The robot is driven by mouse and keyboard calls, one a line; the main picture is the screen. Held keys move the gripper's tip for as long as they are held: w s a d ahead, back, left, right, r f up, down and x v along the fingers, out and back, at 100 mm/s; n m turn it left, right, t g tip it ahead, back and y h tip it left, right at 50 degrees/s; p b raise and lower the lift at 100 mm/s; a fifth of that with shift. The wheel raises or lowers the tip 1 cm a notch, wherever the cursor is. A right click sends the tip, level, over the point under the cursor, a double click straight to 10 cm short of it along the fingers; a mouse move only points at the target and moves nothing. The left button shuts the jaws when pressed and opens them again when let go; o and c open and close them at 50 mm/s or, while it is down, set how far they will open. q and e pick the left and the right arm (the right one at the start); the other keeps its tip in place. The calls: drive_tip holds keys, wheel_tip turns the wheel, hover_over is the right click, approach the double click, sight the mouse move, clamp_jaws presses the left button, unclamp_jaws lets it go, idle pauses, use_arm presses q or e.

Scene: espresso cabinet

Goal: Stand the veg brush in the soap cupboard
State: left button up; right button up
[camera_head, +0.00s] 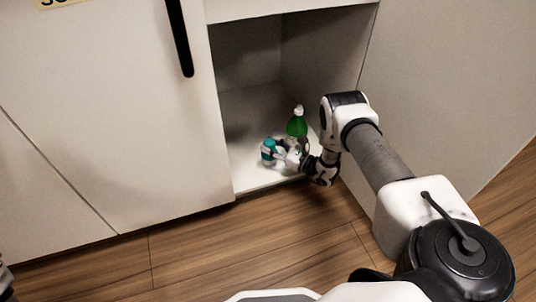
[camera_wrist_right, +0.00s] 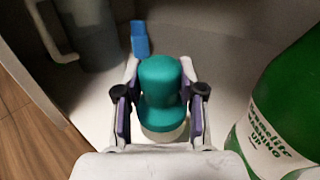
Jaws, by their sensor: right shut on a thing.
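The veg brush (camera_wrist_right: 162,85), with a rounded teal top and a pale lower part, is held between the two fingers of my right gripper (camera_wrist_right: 160,100). In the head view the brush (camera_head: 268,150) and right gripper (camera_head: 279,151) are inside the open soap cupboard (camera_head: 255,180), over its white floor near the front. The brush looks roughly upright; I cannot tell whether its base touches the floor. A green washing-up bottle (camera_head: 297,124) stands behind and right of the brush, apart from it; it also shows in the right wrist view (camera_wrist_right: 280,115).
In the right wrist view a grey jug-like thing with a handle (camera_wrist_right: 88,35) and a small blue block (camera_wrist_right: 140,38) are beyond the brush. The closed white door (camera_head: 110,110) is left of the opening, and a white panel (camera_head: 450,80) is right.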

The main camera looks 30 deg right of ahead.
drive_tip(key=shift+w+d+f+b, duration=0.1)
drive_tip(key=shift+w+d+b, duration=0.15)
drive_tip(key=shift+w, duration=0.25)
drive_tip(key=shift+w+d+f+b, duration=0.15)
drive_tip(key=shift+w+d, duration=0.1)
drive_tip(key=shift+w, duration=0.25)
wheel_tip(320, 180, down, 4)
drive_tip(key=shift+r+b, duration=0.25)
drive_tip(key=shift+b, duration=0.95)
drive_tip(key=shift+r, duration=0.2)
drive_tip(key=shift+f, duration=0.15)
drive_tip(key=o, duration=1.2)
